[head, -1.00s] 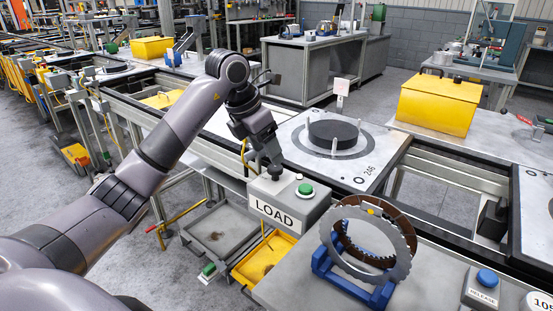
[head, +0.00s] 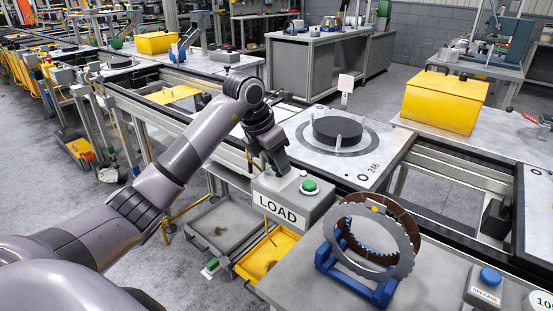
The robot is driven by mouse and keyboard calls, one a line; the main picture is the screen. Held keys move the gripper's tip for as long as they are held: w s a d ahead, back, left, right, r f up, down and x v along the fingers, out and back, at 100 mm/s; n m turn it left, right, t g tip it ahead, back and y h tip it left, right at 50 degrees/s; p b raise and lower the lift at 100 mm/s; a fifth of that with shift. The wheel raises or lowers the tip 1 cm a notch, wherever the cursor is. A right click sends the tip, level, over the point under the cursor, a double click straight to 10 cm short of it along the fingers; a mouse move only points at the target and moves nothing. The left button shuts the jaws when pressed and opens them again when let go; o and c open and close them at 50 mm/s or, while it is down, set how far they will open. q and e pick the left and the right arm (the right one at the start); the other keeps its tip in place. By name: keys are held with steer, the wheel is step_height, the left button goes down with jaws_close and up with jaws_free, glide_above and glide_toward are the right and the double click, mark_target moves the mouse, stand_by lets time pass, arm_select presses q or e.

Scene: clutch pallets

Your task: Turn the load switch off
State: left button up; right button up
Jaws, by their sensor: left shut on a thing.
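The grey load switch box (head: 292,203) has a white label reading LOAD and a green button (head: 310,186) on its top right. My left gripper (head: 277,172) points down at the top left of the box. It is shut on the load switch's knob, which the fingers mostly hide, so I cannot tell its position. My right gripper is not in view.
Right of the box, a toothed ring (head: 370,238) stands in a blue holder (head: 338,274). A release box with a blue button (head: 490,277) is at the lower right. Behind is a pallet (head: 376,166) marked 246 with a dark disc (head: 338,130). A yellow bin (head: 268,254) is below.

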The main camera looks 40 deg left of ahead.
arm_select(q)
steer(key=shift+r+n, duration=0.1)
steer(key=shift+n, duration=0.2)
steer(key=shift+n+y+p, duration=0.5)
steer(key=shift+n, duration=0.4)
steer(key=n+y, duration=0.1)
steer(key=n, duration=0.1)
steer(key=shift+d+n+p, duration=0.15)
steer(key=shift+n+p, duration=0.15)
steer(key=shift+n, duration=0.1)
steer(key=n+y, duration=0.1)
steer(key=n, duration=0.2)
steer(key=shift+d, duration=0.15)
steer(key=shift+w+n+g+y, duration=0.1)
steer(key=shift+n+g+y, duration=0.4)
steer(key=shift+n, duration=1.4)
steer(key=o, duration=1)
steer(key=shift+o, duration=0.2)
